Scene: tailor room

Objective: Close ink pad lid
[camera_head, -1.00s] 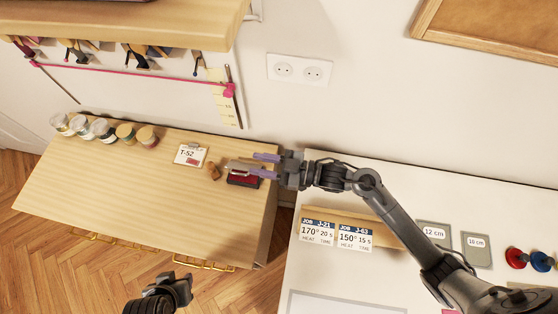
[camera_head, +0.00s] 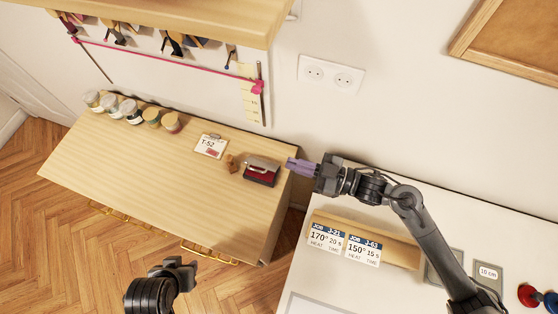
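The ink pad (camera_head: 260,176) is a small dark case with a red surface, near the right end of the wooden cabinet top. Its grey lid (camera_head: 263,163) stands raised along the back, with red showing below it, so the pad looks open. My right gripper (camera_head: 289,164) has purple fingers that lie together, shut and seemingly empty. Its tips point left, just right of the lid, with a small gap in the picture. My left gripper (camera_head: 187,270) is low in the view, in front of the cabinet and far from the pad; its fingers are not clear.
A small wooden stamp (camera_head: 230,163) stands just left of the pad, beside a T-52 card (camera_head: 210,146). Several jars (camera_head: 131,111) line the cabinet's back left. A white table (camera_head: 300,281) with job cards (camera_head: 326,237) lies right. The cabinet's front is clear.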

